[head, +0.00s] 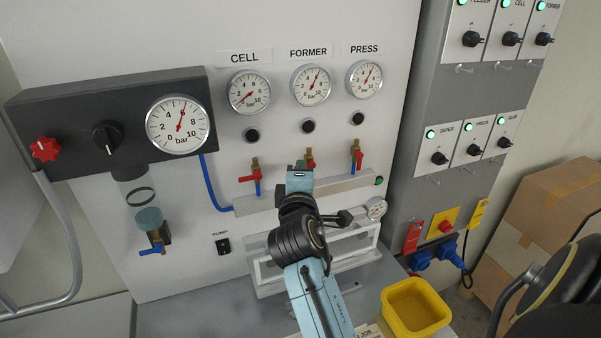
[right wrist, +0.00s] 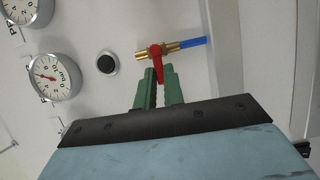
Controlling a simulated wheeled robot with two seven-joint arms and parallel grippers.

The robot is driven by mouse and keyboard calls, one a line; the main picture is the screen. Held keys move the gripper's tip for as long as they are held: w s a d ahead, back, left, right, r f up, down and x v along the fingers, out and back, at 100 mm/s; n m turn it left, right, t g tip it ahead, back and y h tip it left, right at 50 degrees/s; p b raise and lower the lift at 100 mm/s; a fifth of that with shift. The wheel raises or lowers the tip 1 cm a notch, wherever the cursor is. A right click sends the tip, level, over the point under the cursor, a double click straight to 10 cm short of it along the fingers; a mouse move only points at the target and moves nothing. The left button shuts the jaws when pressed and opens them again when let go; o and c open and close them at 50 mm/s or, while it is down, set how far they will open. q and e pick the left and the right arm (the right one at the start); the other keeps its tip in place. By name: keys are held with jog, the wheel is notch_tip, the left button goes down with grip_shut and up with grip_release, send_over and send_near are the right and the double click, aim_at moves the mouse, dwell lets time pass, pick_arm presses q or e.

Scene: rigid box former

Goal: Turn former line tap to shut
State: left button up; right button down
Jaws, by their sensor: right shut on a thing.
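The former line tap (head: 310,154) is a brass valve with a red lever, below the FORMER gauge (head: 311,85) in the head view. In the right wrist view its red lever (right wrist: 157,63) reaches down between the green fingers of my right gripper (right wrist: 157,88), which is shut on it. A blue hose (right wrist: 193,42) runs from the brass body. In the head view my right gripper (head: 302,166) partly hides the tap's lower part. The FORMER gauge needle points up, slightly right, at mid scale. My left gripper is not in view.
The cell tap (head: 255,165) is to the left, its red lever sideways. The press tap (head: 356,150) is close on the right. A pale rail (head: 345,187) runs below the taps. A yellow bin (head: 415,307) stands at lower right.

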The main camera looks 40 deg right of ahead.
jog(key=c, duration=1.5)
grip_release()
jog(key=b+v, duration=0.1)
jog(key=v, duration=0.6)
jog(key=shift+s, duration=0.2)
jog(key=shift+a, duration=0.15)
